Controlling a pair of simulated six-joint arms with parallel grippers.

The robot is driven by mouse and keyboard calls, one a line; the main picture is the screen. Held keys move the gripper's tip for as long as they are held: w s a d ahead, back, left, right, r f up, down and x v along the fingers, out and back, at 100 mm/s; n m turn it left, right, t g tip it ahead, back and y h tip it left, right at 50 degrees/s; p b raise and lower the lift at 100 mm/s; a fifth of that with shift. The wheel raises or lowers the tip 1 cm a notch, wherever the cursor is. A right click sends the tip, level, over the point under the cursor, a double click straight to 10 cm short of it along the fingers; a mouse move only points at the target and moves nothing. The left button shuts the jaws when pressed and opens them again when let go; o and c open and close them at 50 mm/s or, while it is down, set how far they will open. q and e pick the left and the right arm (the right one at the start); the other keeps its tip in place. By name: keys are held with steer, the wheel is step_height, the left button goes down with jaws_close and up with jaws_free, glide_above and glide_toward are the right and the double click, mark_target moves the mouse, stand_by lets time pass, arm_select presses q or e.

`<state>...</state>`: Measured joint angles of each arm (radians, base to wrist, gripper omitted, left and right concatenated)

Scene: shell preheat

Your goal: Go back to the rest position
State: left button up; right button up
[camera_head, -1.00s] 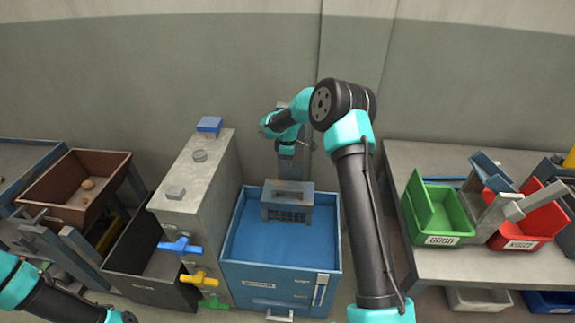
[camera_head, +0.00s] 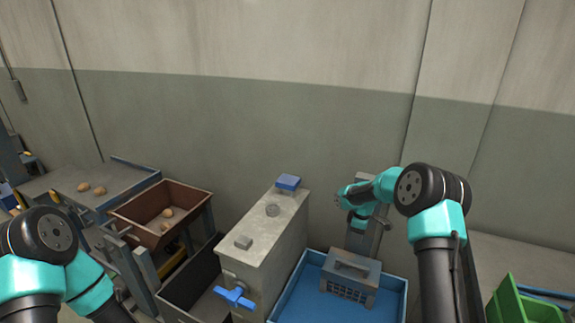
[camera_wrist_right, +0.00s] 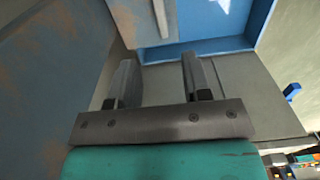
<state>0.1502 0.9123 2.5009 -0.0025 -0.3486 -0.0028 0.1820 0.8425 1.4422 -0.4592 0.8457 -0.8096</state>
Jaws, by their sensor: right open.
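My right arm rises at the right in the head view, and its forearm reaches left above the back of the blue tank (camera_head: 298,283). My right gripper (camera_wrist_right: 158,68) is open in the right wrist view, its two grey fingers apart with nothing between them. In the head view its fingers cannot be made out clearly beside the grey post. My left arm shows at the lower left of the head view; its gripper is out of frame.
A grey slotted basket (camera_head: 350,277) sits in the tank. Left of it stand a grey cabinet (camera_head: 275,235) with a blue valve (camera_head: 235,297), a dark bin and a brown tray (camera_head: 185,194) holding round brown pieces. A green bin (camera_head: 520,303) is at the right.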

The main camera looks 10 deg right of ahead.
steer(key=s+a+f+m+y, duration=0.3)
steer(key=s+a+f+m, duration=0.2)
steer(key=s+a+f, duration=0.75)
steer(key=s+a+f+m, duration=0.1)
steer(key=s+a+m, duration=0.2)
steer(key=s, duration=0.8)
steer(key=s+a+f+m, duration=0.2)
steer(key=s+a+m, duration=0.2)
steer(key=s, duration=0.7)
steer(key=shift+f+t+y, duration=0.25)
steer(key=shift+t+y, duration=0.15)
steer(key=shift+s+d, duration=0.1)
steer(key=shift+s, duration=0.05)
